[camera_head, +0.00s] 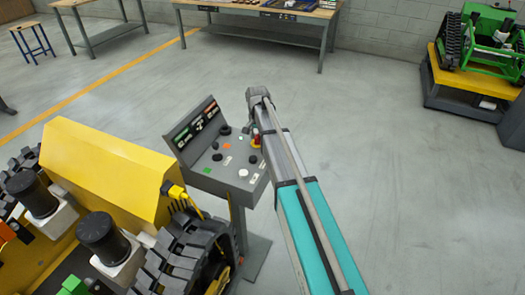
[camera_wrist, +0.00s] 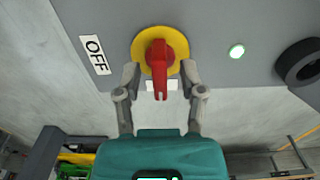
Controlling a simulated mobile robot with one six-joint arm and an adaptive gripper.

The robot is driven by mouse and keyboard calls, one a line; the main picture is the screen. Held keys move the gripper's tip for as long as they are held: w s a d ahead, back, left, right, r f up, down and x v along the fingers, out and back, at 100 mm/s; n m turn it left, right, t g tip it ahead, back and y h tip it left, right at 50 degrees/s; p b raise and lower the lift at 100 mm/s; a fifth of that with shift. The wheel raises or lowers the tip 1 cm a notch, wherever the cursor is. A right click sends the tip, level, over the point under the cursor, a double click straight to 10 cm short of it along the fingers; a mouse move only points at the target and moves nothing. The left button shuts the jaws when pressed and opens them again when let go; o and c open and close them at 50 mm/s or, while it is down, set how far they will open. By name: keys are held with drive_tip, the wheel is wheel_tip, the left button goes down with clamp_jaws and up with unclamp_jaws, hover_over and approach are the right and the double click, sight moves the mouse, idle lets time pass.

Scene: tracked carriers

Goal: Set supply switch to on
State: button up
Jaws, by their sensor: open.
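The supply switch (camera_wrist: 165,56) is a red rotary handle on a round yellow plate, seen at the top middle of the wrist view. Its grip points down in that picture, toward my gripper. A white OFF label (camera_wrist: 95,55) lies to the left of the plate. Another white label is mostly covered by the handle, so its text cannot be read. My gripper (camera_wrist: 160,73) is open, with one finger on each side of the handle; contact is not clear. In the head view the red and yellow switch (camera_head: 256,139) shows at the console's right edge, partly behind my arm.
The grey console (camera_head: 215,177) carries several knobs and buttons. A lit green lamp (camera_wrist: 237,51) and a black knob (camera_wrist: 299,62) sit right of the switch. A yellow tracked carrier (camera_head: 105,165) stands close left of the console.

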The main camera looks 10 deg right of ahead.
sight(258, 135)
drive_tip(key=shift+n, duration=0.5)
drive_tip(key=n, duration=0.7)
drive_tip(key=shift+r, duration=0.3)
wheel_tip(258, 135, up, 13)
drive_tip(key=p, duration=1.4)
drive_tip(key=s+f+b, duration=0.5)
drive_tip(key=s, duration=0.5)
drive_tip(key=s+f+b, duration=0.6)
drive_tip(key=s, duration=0.4)
drive_tip(key=s+f+b, duration=0.5)
drive_tip(key=s, duration=0.5)
drive_tip(key=shift+f+m+b, duration=0.15)
drive_tip(key=shift+m+b, duration=0.25)
idle(1.1)
